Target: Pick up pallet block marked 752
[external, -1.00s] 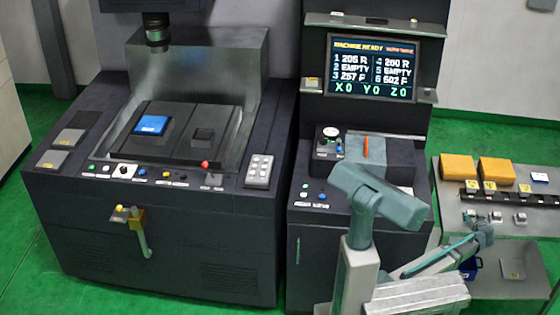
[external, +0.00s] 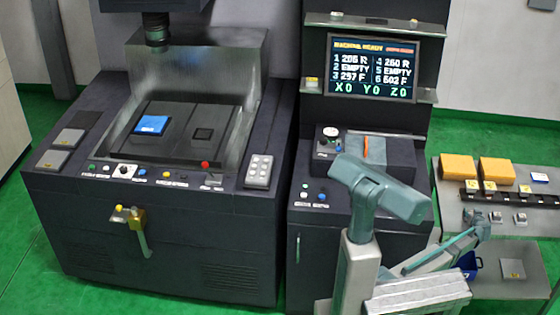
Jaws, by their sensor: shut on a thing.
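My gripper (external: 481,229) is small in the external view, at the left part of the grey bench at right. It is shut on a small grey pallet block (external: 476,217), mostly hidden by the gripper; its number cannot be read. Two more small grey blocks with light tops, one block (external: 496,217) and another block (external: 520,219), stand to the right of my gripper on the bench. No marking 752 is legible on any of them.
A blue bin (external: 469,265) sits below my gripper. The dark machine (external: 170,235) stands left.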

